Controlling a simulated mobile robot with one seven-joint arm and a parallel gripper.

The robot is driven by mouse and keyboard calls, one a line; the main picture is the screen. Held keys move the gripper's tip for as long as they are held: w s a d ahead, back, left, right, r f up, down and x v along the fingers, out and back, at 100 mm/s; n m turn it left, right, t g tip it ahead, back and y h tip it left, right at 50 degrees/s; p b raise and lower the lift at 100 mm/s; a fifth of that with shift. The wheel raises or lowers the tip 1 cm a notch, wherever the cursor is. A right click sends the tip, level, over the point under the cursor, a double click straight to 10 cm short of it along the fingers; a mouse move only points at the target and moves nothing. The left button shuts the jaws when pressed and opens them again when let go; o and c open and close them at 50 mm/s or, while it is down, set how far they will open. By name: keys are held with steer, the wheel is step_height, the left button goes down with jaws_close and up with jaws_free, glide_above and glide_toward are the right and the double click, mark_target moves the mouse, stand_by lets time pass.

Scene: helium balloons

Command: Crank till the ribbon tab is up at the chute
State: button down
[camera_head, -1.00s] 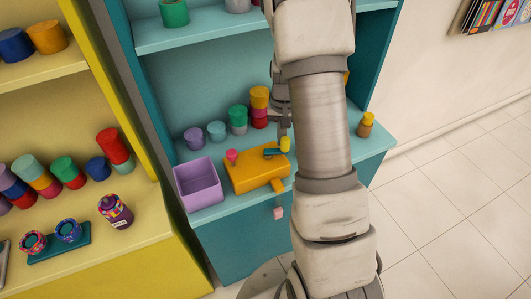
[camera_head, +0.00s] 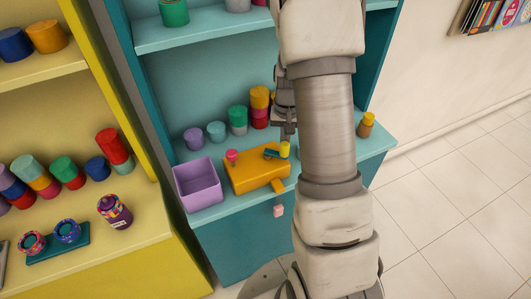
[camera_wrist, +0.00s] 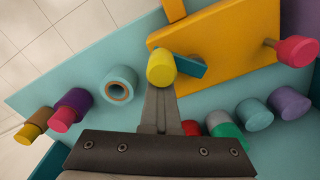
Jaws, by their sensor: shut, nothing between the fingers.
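The orange crank box (camera_head: 252,174) stands on the teal shelf, with its chute (camera_head: 278,185) sticking out at the front. A teal crank arm (camera_wrist: 190,67) on it carries a yellow knob (camera_head: 284,149), which also shows in the wrist view (camera_wrist: 161,68). A small pink piece (camera_head: 278,210), perhaps the ribbon tab, hangs below the chute in front of the shelf edge. My gripper (camera_wrist: 159,95) is shut and empty, its tips right at the yellow knob on the back side. I cannot tell whether they touch it.
A pink knob (camera_head: 232,155) stands out at the box's left. A lilac bin (camera_head: 198,184) is beside it. Several coloured cylinders (camera_head: 238,118) stand behind. A teal ring-shaped piece (camera_wrist: 118,85) and an orange-topped cylinder (camera_head: 367,123) are to the right.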

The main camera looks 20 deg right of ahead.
steer(key=shift+s+a, duration=0.2)
steer(key=shift+s, duration=0.25)
steer(key=shift+s+a, duration=0.35)
steer(key=shift+s, duration=0.05)
steer(key=c, duration=1.6)
jaws_free()
steer(key=shift+s+a, duration=0.1)
steer(key=shift+s, duration=0.05)
steer(key=c, duration=0.6)
jaws_free()
steer(key=shift+a, duration=0.15)
steer(key=shift+r, duration=0.1)
